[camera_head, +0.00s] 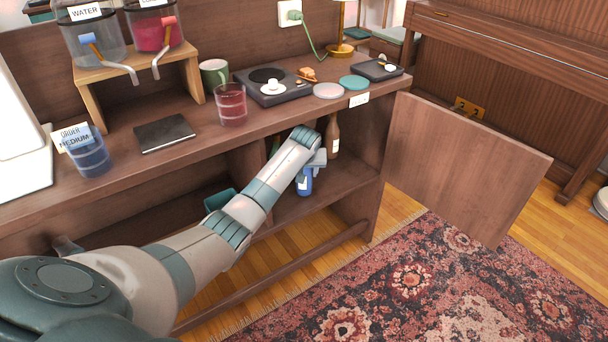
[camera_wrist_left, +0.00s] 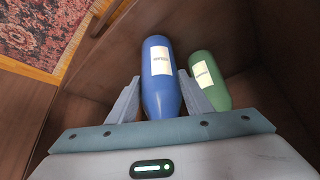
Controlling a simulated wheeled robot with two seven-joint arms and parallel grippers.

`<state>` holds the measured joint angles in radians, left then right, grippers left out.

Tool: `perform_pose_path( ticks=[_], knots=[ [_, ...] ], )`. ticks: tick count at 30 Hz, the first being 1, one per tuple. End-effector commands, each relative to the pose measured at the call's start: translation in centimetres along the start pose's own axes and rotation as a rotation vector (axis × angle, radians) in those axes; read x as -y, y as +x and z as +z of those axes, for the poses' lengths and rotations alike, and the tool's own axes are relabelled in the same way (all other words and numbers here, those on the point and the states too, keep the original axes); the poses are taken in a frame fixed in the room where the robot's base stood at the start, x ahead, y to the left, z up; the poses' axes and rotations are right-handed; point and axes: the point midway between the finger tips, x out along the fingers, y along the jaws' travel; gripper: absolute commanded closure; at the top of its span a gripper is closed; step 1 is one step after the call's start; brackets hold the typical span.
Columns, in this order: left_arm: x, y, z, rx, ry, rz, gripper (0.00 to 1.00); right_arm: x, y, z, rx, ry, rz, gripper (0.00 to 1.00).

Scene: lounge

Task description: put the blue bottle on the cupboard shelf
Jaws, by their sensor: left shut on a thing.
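The blue bottle (camera_head: 304,184) is upright in the open cupboard under the counter, at or just above the cupboard shelf (camera_head: 345,178). I cannot tell whether its base touches the shelf. My left gripper (camera_head: 312,164) is shut on it, with my forearm reaching down past the counter's front edge. In the left wrist view the blue bottle (camera_wrist_left: 161,75) with its pale label sits between the two grey fingers (camera_wrist_left: 162,97). A green bottle (camera_wrist_left: 208,80) stands close beside it, to the right in that view. My right gripper is not in view.
A brown bottle (camera_head: 333,138) stands farther back in the cupboard. The open cupboard door (camera_head: 465,165) juts out to the right. The counter (camera_head: 215,142) above holds a red cup (camera_head: 231,104), a blue cup (camera_head: 88,156), a black notebook (camera_head: 164,133) and a hot plate (camera_head: 272,90).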

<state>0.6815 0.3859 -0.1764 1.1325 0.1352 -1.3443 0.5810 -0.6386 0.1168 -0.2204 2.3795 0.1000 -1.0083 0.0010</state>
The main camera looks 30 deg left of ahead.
Motion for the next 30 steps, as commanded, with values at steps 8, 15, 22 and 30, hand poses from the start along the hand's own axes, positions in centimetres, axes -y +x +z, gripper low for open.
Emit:
perform_pose_path(
  ticks=[8,15,22,30],
  knots=[
    [-0.02,0.42,0.08,-0.003,0.0,0.002,0.97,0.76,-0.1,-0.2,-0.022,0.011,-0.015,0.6],
    [0.0,0.62,0.22,-0.002,0.0,0.001,0.97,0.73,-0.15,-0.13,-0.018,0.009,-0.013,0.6],
    [0.03,0.77,0.42,0.0,0.0,0.0,0.36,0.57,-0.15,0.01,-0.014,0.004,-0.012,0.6],
    [0.02,0.61,0.3,-0.001,0.0,0.001,0.36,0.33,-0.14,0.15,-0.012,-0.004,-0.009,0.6]
  ],
)
